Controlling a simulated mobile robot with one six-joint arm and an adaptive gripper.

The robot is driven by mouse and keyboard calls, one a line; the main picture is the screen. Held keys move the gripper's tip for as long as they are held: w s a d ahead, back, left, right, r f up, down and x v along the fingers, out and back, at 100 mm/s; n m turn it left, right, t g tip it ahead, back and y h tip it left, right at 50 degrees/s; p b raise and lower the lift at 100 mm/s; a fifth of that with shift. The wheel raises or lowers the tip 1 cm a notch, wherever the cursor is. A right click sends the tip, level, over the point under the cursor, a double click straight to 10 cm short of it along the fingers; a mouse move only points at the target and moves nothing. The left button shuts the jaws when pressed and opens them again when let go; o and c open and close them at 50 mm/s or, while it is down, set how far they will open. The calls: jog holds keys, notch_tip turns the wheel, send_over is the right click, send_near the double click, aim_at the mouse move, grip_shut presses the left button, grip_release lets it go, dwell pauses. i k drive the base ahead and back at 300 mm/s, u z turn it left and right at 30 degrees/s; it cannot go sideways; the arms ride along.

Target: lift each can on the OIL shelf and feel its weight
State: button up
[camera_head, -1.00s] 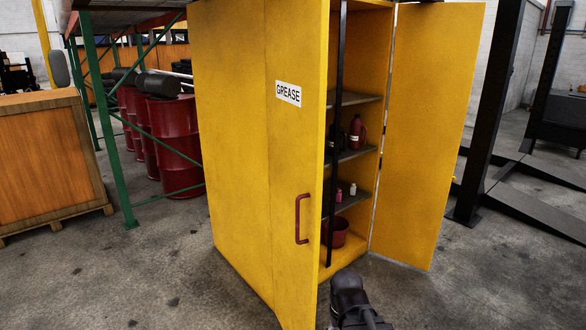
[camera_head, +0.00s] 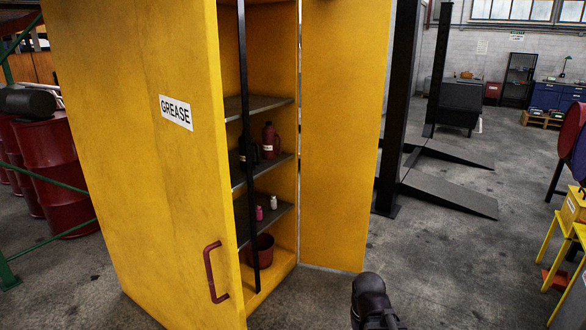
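A yellow cabinet (camera_head: 130,130) stands at left with both doors open. The near door carries a GREASE sign (camera_head: 175,112) and a dark red handle (camera_head: 212,272). Inside, a red bottle-like can (camera_head: 270,141) with a pale label stands on a grey shelf (camera_head: 240,176), with a dark container (camera_head: 251,153) beside it. A small pink bottle (camera_head: 259,213) and a white one (camera_head: 273,203) stand on the shelf below. A red bucket (camera_head: 262,250) is on the cabinet floor. I see no OIL label. A dark part of my arm shows at the bottom; my gripper is not in view.
A black upright bar (camera_head: 245,150) crosses the cabinet opening. The far door (camera_head: 340,140) stands wide open. Right of it are black lift posts (camera_head: 398,110) and ramps (camera_head: 450,194). A yellow stand (camera_head: 562,235) is at the right edge. Floor between is clear.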

aim_at(269, 134)
jog(key=z, duration=0.45)
jog(key=i, duration=0.75)
jog(key=z, duration=0.4)
jog(key=i, duration=1.55)
jog(key=u, duration=0.5)
jog(key=i, duration=0.75)
jog(key=u, duration=0.75)
jog(key=i, duration=0.75)
jog(key=u, duration=0.4)
